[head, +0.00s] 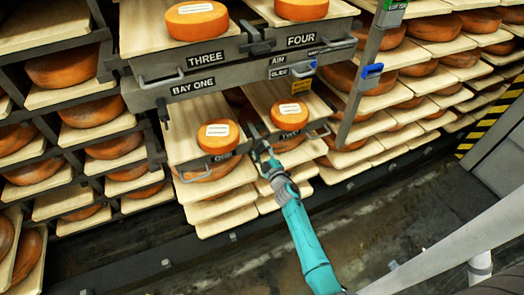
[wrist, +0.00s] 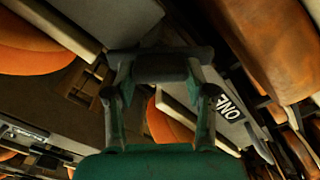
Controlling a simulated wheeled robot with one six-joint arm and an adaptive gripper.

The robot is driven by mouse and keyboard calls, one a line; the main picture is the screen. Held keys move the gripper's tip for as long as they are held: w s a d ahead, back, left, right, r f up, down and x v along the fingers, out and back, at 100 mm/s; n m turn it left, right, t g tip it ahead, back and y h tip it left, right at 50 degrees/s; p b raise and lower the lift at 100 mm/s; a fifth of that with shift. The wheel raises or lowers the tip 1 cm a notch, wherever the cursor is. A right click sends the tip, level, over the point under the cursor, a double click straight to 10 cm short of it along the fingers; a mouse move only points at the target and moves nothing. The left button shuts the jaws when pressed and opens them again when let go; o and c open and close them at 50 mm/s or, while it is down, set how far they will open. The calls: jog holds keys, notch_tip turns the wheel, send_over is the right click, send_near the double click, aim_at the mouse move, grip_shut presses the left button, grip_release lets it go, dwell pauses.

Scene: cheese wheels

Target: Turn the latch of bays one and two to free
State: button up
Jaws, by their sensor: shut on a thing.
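My gripper (head: 262,150) reaches up to the rack front between the board marked ONE (head: 222,155) and the board marked TWO (head: 290,135). In the wrist view its fingers (wrist: 160,72) are shut on a dark bar (wrist: 160,66). The bar seems to be a latch, but its turn position cannot be told. A dark upright piece (head: 163,112) shows at the left of the BAY ONE beam (head: 205,88). Each lower board bears an orange cheese wheel with a white label. The ONE sign (wrist: 228,107) also shows right of my fingers in the wrist view.
Boards marked THREE (head: 206,57) and FOUR (head: 301,40) sit above the beam with metal handles. A blue fitting (head: 371,70) is on the upright at right. More cheese racks stand on both sides. The floor (head: 400,195) in front is clear.

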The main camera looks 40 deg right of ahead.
jog(key=n, duration=0.4)
jog(key=shift+a+f+n, duration=0.1)
jog(key=shift+n, duration=0.2)
jog(key=shift+f+n, duration=0.15)
jog(key=shift+n, duration=1.65)
jog(key=o, duration=1.2)
jog(key=shift+c, duration=0.2)
jog(key=v, duration=1.2)
jog(key=shift+a, duration=0.1)
